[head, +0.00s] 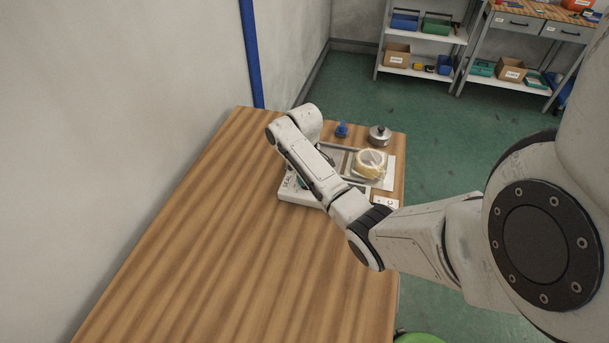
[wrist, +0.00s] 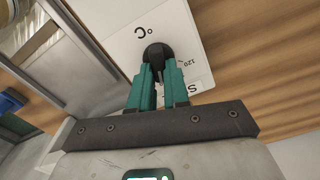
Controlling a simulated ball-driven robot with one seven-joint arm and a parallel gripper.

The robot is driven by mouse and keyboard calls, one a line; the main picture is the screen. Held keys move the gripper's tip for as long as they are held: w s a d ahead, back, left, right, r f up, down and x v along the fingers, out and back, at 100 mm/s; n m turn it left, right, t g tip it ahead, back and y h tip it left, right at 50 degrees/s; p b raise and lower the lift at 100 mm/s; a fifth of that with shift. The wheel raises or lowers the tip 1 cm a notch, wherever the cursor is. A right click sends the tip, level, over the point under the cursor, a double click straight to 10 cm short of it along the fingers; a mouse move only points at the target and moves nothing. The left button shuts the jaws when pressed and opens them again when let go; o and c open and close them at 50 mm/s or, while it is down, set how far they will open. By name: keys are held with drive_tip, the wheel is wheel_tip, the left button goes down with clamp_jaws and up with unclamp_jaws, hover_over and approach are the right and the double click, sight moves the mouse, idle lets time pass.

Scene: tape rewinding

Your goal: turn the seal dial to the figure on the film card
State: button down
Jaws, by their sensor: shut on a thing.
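The seal dial (wrist: 157,52) is a round black knob on a white panel printed with "°C", "120" and part of an "S" in the wrist view. My gripper (wrist: 160,72) has its two teal fingers shut on the dial, one on each side. The dial's pointer is hidden, so its setting cannot be read. In the head view my arm covers the dial, and the white sealer (head: 297,194) shows beside it on the table. A small white card (head: 385,202) with a "C" lies at the sealer's right; no figure is readable.
A cream roll (head: 371,158) sits on the sealer's right part. A metal lidded pot (head: 379,135) and a blue object (head: 342,130) stand behind it. The wooden table (head: 225,230) is bare at the front and left. A wall runs along the left.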

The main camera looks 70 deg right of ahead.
drive_tip(key=c, duration=1.1)
unclamp_jaws()
drive_tip(key=shift+r, duration=0.1)
wheel_tip(320, 180, up, 11)
drive_tip(key=shift+p, duration=0.4)
drive_tip(key=shift+f, duration=0.2)
